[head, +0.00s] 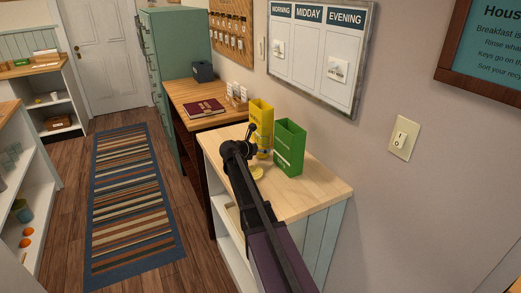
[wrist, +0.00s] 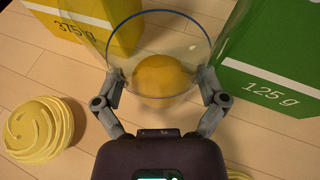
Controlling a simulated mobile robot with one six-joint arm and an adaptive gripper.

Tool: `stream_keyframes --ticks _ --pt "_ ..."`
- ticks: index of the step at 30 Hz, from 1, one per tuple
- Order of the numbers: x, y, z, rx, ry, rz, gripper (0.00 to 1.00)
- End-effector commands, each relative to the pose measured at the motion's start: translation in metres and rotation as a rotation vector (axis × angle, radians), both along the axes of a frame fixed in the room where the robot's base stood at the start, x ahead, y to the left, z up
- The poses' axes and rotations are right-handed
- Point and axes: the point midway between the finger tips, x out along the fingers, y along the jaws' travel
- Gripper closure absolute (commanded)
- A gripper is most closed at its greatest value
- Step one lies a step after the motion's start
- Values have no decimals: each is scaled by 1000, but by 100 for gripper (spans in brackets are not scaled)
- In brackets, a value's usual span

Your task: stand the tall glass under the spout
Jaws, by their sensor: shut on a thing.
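In the wrist view, my gripper (wrist: 162,88) is shut on a clear glass (wrist: 158,40) with a blue rim, one finger on each side. An orange-yellow round thing (wrist: 160,78) shows through the glass; I cannot tell whether it is inside or behind it. In the head view, my gripper (head: 263,150) is over the wooden counter (head: 315,192), close to the yellow box (head: 261,115) and green box (head: 290,147). The glass is small and mostly unclear there. I cannot make out a spout in either view.
A pale yellow swirled thing (wrist: 40,128) lies left of my gripper on the counter. The yellow and green boxes stand close beyond the glass. The counter's right part is bare. A desk with a dark red book (head: 204,107) stands behind, and a striped rug (head: 131,205) lies left.

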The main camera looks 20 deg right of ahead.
Motion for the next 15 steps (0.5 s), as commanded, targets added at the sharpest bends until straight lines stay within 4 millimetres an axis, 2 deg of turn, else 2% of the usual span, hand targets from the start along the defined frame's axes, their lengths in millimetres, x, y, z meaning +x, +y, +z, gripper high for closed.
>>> stream_keyframes --ticks 3,4,5,15 --pt "0 0 -3 -1 0 0 70" --pt "0 0 -3 0 0 0 3" --pt "0 0 -2 0 0 0 0" --pt "0 0 -2 0 0 0 0"
